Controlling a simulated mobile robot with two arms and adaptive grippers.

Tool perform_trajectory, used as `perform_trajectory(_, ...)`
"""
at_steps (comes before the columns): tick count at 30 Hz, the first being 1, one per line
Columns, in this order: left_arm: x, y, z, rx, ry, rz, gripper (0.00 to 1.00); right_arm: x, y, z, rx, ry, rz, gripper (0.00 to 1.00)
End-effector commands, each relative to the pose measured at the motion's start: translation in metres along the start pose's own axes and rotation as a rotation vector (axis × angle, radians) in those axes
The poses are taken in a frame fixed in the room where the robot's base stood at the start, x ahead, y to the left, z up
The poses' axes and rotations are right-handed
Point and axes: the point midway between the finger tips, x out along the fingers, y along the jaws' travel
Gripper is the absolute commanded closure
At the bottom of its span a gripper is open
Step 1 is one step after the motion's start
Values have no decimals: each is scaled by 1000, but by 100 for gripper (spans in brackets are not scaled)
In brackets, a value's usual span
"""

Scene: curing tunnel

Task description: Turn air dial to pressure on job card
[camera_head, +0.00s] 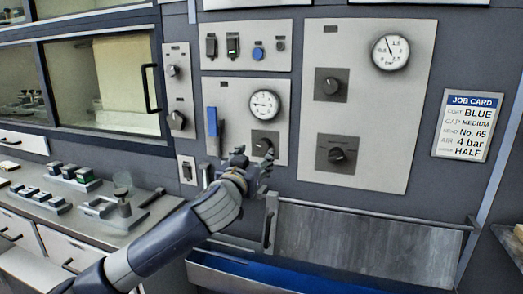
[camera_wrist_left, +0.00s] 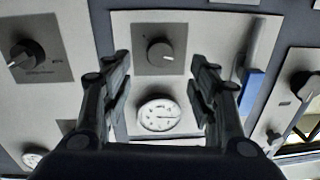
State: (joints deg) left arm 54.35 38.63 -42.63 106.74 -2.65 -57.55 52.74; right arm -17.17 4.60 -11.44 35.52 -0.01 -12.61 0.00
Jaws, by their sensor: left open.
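A black dial (camera_head: 264,143) on a grey square plate sits below a round white gauge (camera_head: 264,104) on the middle wall panel. The gauge's needle points left; its numbers are too small to read. My left gripper (camera_head: 254,160) is open in front of the dial and hides its lower part. In the left wrist view, the dial (camera_wrist_left: 160,53) shows between the two spread fingers, with the gauge (camera_wrist_left: 158,115) below it. I see no finger touching the dial. The job card (camera_head: 468,125) on the right reads "4 bar" on its air line. My right gripper is not in view.
A blue lever (camera_head: 212,122) stands left of the gauge. The right panel has a larger gauge (camera_head: 390,52) and two more dials (camera_head: 331,85), (camera_head: 337,154). A metal rail and blue trough (camera_head: 240,275) lie below. A bench with small blocks (camera_head: 75,175) is at left.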

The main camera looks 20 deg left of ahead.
Motion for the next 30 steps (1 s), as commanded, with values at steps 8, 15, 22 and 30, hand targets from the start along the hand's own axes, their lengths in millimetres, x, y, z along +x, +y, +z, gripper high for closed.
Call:
perform_trajectory(8, 42, 0, 0, 1, -1, -2, 46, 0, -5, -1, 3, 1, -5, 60)
perform_trajectory(15, 66, 0, 0, 1, -1, -1, 46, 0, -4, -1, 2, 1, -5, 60)
perform_trajectory(22, 73, 0, 0, 1, 0, 0, 46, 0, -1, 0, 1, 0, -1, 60)
perform_trajectory(30, 73, 0, 0, 1, -1, 0, 55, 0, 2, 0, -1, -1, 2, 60)
